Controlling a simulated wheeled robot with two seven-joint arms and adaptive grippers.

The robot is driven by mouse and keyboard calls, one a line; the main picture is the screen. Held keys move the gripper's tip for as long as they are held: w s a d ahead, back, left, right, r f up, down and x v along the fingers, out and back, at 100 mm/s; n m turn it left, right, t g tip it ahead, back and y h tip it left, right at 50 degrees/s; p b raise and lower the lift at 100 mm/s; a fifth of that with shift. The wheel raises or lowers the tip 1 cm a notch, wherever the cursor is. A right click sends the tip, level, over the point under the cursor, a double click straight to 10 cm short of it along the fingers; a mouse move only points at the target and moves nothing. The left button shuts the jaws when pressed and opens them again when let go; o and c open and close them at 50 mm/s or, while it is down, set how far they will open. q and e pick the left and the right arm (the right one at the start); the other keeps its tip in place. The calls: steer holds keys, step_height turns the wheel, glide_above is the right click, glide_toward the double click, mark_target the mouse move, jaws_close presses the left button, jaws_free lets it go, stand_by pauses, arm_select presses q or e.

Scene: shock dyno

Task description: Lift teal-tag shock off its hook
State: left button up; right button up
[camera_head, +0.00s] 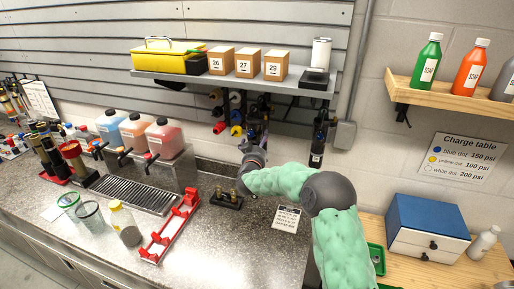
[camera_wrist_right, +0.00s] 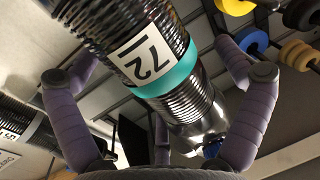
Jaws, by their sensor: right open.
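In the head view my right gripper (camera_head: 253,152) is under the grey shelf, at the hanging shocks, and the teal tag cannot be made out there. The shock's hook is not clearly visible. My left gripper is out of view.
Another labelled shock (camera_wrist_right: 22,125) is at the left of the right wrist view. A dark shock (camera_head: 319,138) hangs right of my gripper. Yellow and blue round parts (camera_wrist_right: 298,52) are close at the upper right.

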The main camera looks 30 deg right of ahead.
steer(key=shift+w, duration=0.1)
steer(key=c, duration=1.7)
steer(key=shift+d+r, duration=0.1)
steer(key=shift+r, duration=0.2)
steer(key=shift+w+a+p+v, duration=0.1)
steer(key=shift+p+v, duration=0.05)
steer(key=shift+v, duration=0.7)
steer(key=shift+w+a+p+v, duration=0.1)
steer(key=shift+a+v, duration=0.05)
steer(key=shift+v, duration=0.65)
steer(key=shift+w+a+p+v, duration=0.1)
steer(key=shift+p+v, duration=0.05)
steer(key=shift+v, duration=0.7)
steer(key=shift+f, duration=0.2)
steer(key=shift+a, duration=0.15)
steer(key=shift+s+a+r, duration=0.2)
steer(key=shift+s+a, duration=0.1)
steer(key=shift+a, duration=0.1)
steer(key=shift+s+a+r, duration=0.1)
steer(key=shift+s+r, duration=0.1)
steer(key=shift+r, duration=0.05)
steer(key=shift+c, duration=0.2)
